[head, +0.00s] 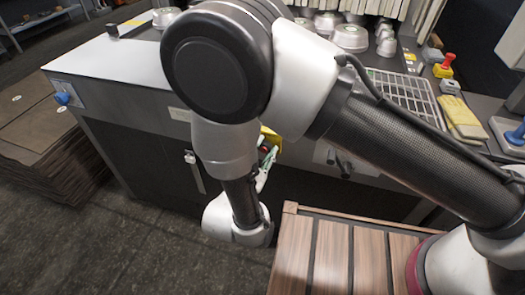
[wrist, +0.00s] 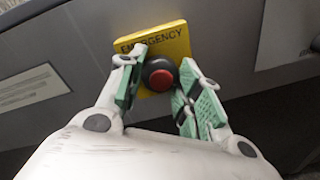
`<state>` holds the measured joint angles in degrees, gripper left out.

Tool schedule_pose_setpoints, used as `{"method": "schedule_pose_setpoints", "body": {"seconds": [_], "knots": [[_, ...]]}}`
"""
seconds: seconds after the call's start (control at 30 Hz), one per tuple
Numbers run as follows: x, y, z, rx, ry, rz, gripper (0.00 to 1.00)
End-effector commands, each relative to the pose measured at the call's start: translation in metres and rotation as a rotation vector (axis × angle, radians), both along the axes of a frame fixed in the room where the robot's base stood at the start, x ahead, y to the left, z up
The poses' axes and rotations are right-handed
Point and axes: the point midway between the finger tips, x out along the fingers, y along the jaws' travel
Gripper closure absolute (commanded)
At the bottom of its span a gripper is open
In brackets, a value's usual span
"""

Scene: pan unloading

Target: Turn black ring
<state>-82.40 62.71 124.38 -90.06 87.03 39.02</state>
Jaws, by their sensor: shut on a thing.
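The black ring (wrist: 152,66) surrounds a red button (wrist: 160,81) on a yellow plate marked EMERGENCY (wrist: 180,40), fixed to the grey panel. My gripper (wrist: 163,70) is shut on the black ring, with one green-padded finger on its left and one on its right. The outer sides of the ring are partly hidden by the fingertips. In the head view, the yellow plate (head: 273,139) shows only in part behind my wrist, and the ring cannot be made out there.
Pale labels sit on the panel left (wrist: 33,88) and right (wrist: 285,32) of the plate. On the counter are metal pans (head: 350,38), a wire rack (head: 405,95) and yellow cloths (head: 460,117). A blue knob (head: 62,98) is at the cabinet's left end. Stacked brown sheets (head: 45,150) stand left.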

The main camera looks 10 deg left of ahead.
Motion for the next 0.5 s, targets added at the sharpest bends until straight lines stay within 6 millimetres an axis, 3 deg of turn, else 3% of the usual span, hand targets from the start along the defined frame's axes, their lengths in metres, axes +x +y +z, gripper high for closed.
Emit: {"method": "schedule_pose_setpoints", "body": {"seconds": [0.47, 0.5], "knots": [[0.0003, -0.0003, -0.0001, 0.018, -0.001, -0.001, 0.9], [0.0002, -0.0004, -0.0001, 0.017, -0.001, -0.001, 0.62]]}}
